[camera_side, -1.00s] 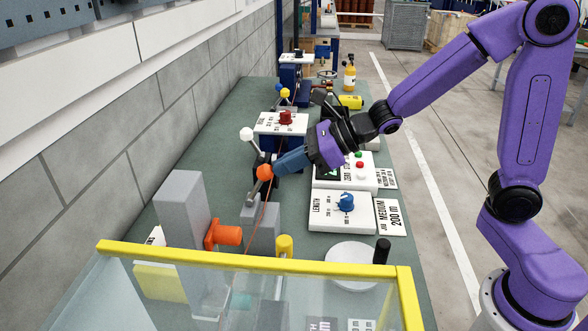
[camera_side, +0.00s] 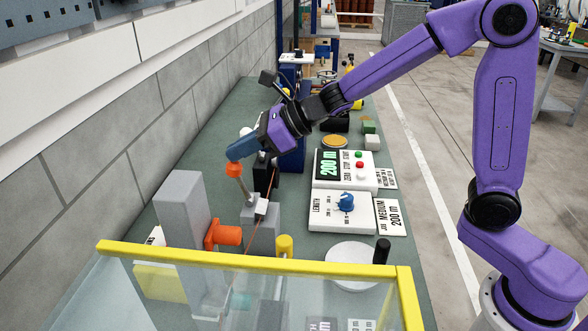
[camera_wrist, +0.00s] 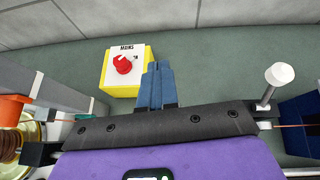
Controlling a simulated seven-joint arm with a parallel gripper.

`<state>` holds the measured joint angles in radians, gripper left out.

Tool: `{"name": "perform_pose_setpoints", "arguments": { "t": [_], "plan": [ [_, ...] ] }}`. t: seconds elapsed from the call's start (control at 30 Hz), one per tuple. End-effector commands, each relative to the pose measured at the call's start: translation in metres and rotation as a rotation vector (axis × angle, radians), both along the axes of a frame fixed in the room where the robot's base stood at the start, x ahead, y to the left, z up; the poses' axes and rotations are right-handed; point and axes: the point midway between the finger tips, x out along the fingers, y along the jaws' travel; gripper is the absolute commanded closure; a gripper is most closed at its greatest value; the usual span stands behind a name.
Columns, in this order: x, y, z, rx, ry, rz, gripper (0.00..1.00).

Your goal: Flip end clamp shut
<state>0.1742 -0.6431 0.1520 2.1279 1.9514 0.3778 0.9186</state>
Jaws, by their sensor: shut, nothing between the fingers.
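The end clamp's lever (camera_side: 241,189) stands on a grey block (camera_side: 264,236) in the side view. It tilts up to the left and ends in an orange knob (camera_side: 233,169). A small white piece (camera_side: 262,207) sits by the lever's foot, on the orange cable's line. My gripper (camera_side: 232,153) is shut and empty; its blue fingertips are right at the top of the orange knob, and I cannot tell whether they touch. In the wrist view the shut fingers (camera_wrist: 156,88) show over the bench; the orange knob is not visible there.
A white-knobbed lever (camera_wrist: 280,74) stands close to my gripper. A yellow mains box (camera_wrist: 123,70) with a red knob is near the fingers. Tall grey post (camera_side: 184,215), orange part (camera_side: 224,235), length box (camera_side: 341,210) and yellow-framed screen (camera_side: 260,262) surround the clamp.

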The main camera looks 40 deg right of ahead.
Motion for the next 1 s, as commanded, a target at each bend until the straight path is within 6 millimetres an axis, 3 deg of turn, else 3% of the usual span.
{"name": "perform_pose_setpoints", "arguments": {
  "t": [0.3, 1.0],
  "plan": [
    [0.011, 0.012, -0.003, 0.000, 0.000, 0.001, 1.00],
    [0.014, 0.014, -0.003, 0.000, 0.000, 0.000, 1.00]
  ]
}}
